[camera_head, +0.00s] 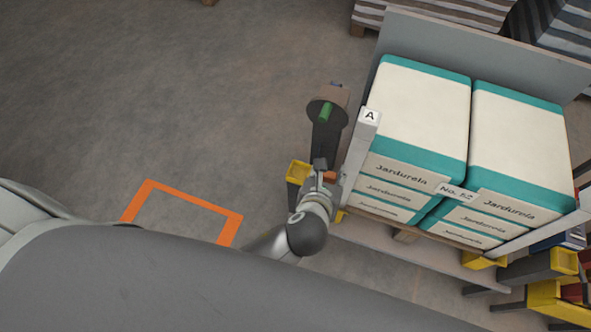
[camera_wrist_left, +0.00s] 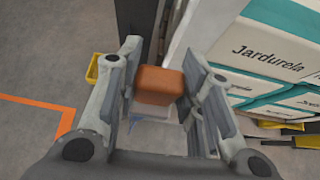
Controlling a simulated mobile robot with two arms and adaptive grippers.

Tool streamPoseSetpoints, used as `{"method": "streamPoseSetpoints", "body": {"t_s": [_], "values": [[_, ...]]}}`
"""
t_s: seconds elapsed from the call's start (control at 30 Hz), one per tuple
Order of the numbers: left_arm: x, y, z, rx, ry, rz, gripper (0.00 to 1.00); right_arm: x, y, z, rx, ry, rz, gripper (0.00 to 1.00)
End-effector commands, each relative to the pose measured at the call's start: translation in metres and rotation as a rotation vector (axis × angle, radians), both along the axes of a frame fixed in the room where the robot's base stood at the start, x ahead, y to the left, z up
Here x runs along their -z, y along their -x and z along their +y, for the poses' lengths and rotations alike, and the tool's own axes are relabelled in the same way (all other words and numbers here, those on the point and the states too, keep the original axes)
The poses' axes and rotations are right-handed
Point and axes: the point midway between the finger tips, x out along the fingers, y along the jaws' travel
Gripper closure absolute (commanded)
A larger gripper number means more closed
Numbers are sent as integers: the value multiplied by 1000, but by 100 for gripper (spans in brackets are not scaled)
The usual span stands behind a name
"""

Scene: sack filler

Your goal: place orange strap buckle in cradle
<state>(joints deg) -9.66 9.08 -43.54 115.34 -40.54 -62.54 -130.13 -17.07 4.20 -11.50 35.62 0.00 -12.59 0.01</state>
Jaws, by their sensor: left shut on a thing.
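The orange strap buckle (camera_head: 330,176) is a small orange block. It also shows in the left wrist view (camera_wrist_left: 158,84) between the two fingers. My left gripper (camera_head: 324,174) is shut on it, beside the lower part of the dark post; the gripper also shows in the left wrist view (camera_wrist_left: 158,95). A small yellow open-topped holder (camera_head: 298,170) sits just left of my gripper; it shows again at the left in the wrist view (camera_wrist_left: 93,67). I cannot tell for sure whether it is the cradle. My right gripper is not in view.
A dark post with a green handle (camera_head: 325,112) stands beyond my gripper. A pale upright marked A (camera_head: 365,125) stands close on the right, beside stacked Jardurela sacks (camera_head: 418,115). An orange floor outline (camera_head: 230,230) lies left on open floor.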

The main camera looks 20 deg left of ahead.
Motion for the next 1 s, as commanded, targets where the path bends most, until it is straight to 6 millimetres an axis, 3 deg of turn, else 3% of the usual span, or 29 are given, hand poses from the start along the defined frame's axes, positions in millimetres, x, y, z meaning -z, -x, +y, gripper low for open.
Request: {"method": "streamPoseSetpoints", "body": {"t_s": [0.17,0.47,0.6,1.0], "values": [[17,-12,7,31,1,-1,92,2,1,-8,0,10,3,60],[50,-58,65,27,1,0,92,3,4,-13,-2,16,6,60],[79,-71,81,28,3,3,92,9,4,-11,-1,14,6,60],[118,-87,101,27,7,4,92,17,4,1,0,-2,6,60]]}}
